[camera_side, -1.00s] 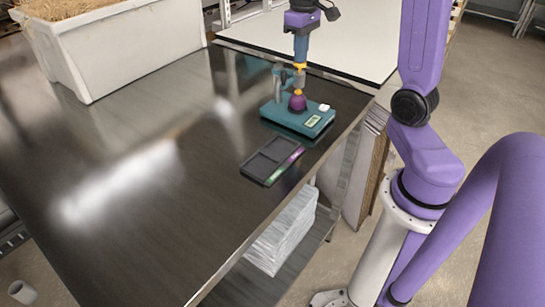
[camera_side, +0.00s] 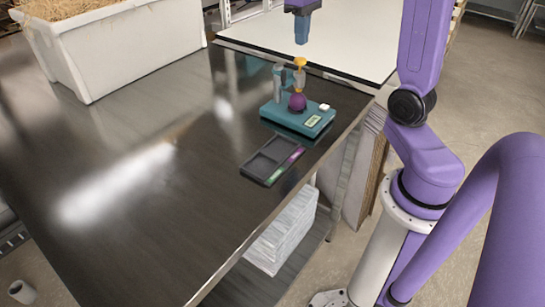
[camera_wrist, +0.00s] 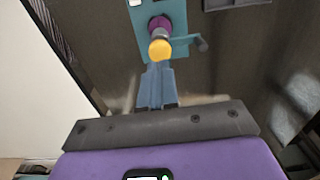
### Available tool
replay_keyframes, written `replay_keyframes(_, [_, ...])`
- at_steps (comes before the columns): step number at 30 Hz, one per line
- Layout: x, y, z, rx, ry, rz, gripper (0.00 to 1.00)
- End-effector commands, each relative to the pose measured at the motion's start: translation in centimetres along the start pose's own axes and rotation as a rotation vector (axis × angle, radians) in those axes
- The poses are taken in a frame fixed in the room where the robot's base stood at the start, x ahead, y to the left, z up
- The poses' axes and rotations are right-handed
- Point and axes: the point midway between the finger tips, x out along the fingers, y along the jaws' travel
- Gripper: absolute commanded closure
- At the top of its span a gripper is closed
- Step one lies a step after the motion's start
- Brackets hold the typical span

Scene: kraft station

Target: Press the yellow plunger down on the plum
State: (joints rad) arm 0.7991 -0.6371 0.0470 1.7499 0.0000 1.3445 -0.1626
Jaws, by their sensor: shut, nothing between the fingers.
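The teal press device (camera_side: 290,118) stands on the dark table, with a small display and a white button on its base. The purple plum (camera_side: 298,102) sits on it under the yellow plunger (camera_side: 299,62). The plunger's yellow cap is above its holder.
A dark shallow tray (camera_side: 264,160) with a green and purple strip lies in front of the press. A white bin of straw (camera_side: 130,50) stands at the back left. A white-topped table (camera_side: 350,45) is behind. The table's left part is clear.

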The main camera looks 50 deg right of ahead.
Motion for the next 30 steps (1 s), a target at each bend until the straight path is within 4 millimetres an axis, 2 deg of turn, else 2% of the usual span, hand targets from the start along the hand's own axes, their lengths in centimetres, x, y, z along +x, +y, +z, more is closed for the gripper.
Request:
replay_keyframes(15, [-3.2, 0.0, 0.0, 0.001, 0.000, 0.000, 1.00])
replay_keyframes(26, [-3.2, -0.2, 0.1, -0.004, 0.000, 0.000, 1.00])
replay_keyframes(30, [-2.6, -2.1, 0.3, -0.062, 0.001, 0.000, 1.00])
